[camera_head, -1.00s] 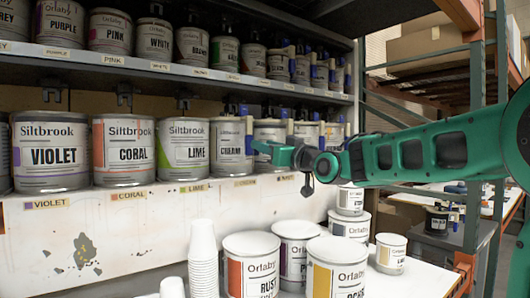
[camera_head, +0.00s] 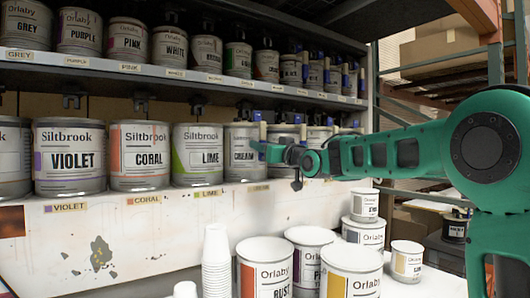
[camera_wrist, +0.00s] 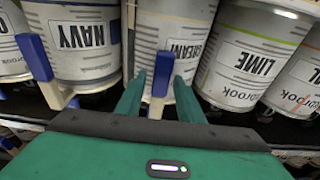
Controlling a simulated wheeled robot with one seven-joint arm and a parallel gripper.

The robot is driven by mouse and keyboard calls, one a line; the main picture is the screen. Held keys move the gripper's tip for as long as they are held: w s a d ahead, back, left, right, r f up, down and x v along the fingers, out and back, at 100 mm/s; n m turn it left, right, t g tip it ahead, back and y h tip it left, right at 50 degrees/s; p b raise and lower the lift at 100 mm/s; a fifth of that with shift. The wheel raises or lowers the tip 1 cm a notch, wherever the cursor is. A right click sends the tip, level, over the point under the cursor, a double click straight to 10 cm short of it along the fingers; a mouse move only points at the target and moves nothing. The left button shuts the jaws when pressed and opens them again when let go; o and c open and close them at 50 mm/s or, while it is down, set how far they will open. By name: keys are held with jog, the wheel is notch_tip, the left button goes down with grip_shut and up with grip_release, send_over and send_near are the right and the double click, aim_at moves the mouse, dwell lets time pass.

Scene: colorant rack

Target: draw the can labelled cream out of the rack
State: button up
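The cream can (camera_head: 240,158) is a pale can on the lower shelf, right of the lime can (camera_head: 197,165). My gripper (camera_head: 262,151) reaches in from the right and overlaps the can's right side. In the wrist view, the can (camera_wrist: 165,25) lies straight ahead of my gripper (camera_wrist: 160,92), its label readable. The fingers are spread apart. A blue-topped pale tab (camera_wrist: 162,76) stands between them, with gaps on both sides. Whether the fingertips touch the can I cannot tell.
The navy can (camera_wrist: 72,45) and the lime can (camera_wrist: 250,55) stand close on either side. An upper shelf (camera_head: 210,76) of cans hangs above. Below, white cups (camera_head: 216,260) and several Orlaby cans, including a rust one (camera_head: 262,250), stand on a white surface.

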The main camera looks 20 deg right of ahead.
grip_shut()
jog(key=shift+r, duration=0.25)
dwell(0.4)
